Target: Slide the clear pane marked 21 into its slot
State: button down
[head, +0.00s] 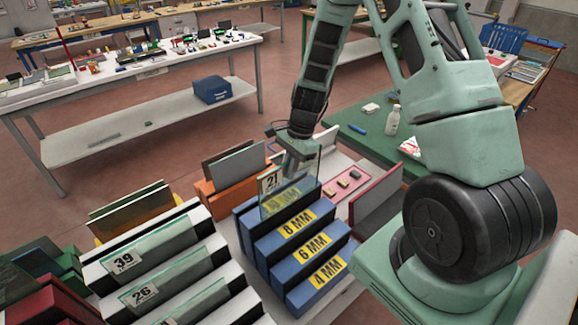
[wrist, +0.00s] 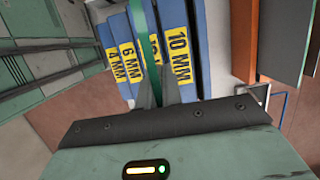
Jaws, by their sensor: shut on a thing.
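The clear pane marked 21 (head: 271,182) is upright in the head view, its white tag at the upper left. My gripper (head: 299,163) is shut on its top edge. In the wrist view the pane shows as a thin green edge (wrist: 150,45) between my fingers (wrist: 157,92). The blue slotted rack (head: 262,252) has yellow labels for 10, 8, 6 and 4 MM. The pane overlaps the 10 MM label in the head view and partly hides the 8 MM label in the wrist view. I cannot tell whether its lower edge is inside a slot.
A white rack with panes marked 39 (head: 124,261) and 26 (head: 143,293) stands at left. An orange rack (head: 237,196) with panes is behind the blue one. A pink tray (head: 346,185) with small items and a green table (head: 372,140) with a bottle (head: 392,121) lie right.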

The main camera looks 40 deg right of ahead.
aim_at(288, 204)
jog(key=shift+f+b, duration=4.5)
jog(key=shift+f, duration=1.55)
jog(key=shift+f, duration=0.4)
jog(key=c, duration=1.5)
grip_release()
jog(key=shift+b, duration=0.3)
jog(key=b+v, duration=0.2)
jog(key=v, duration=1.5)
jog(key=shift+r+b, duration=0.25)
jog(key=shift+b, duration=0.15)
jog(key=shift+a, duration=0.1)
